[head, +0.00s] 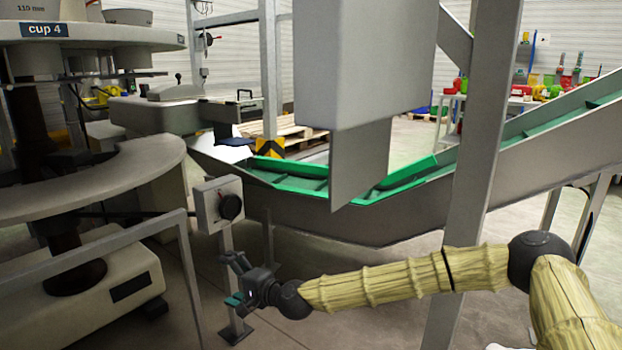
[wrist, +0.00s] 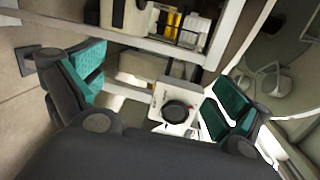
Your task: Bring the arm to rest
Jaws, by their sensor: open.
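My arm, in a yellowish ribbed sleeve, reaches from the lower right towards the left in the head view. My gripper (head: 240,280) is at its end, left of the picture's middle and low. It is open and empty. In the wrist view its two teal-padded fingers (wrist: 155,95) stand wide apart. Between them, farther off, shows a grey box with a black round knob (wrist: 175,112). In the head view this knob box (head: 218,204) sits on a post just above and left of my gripper, apart from it as far as I can tell.
A grey rail (head: 90,249) runs along the lower left beside a round machine labelled cup 4 (head: 90,190). A conveyor with a green belt (head: 290,184) passes behind my arm. A metal upright (head: 478,130) stands close behind the arm. Floor shows below the arm.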

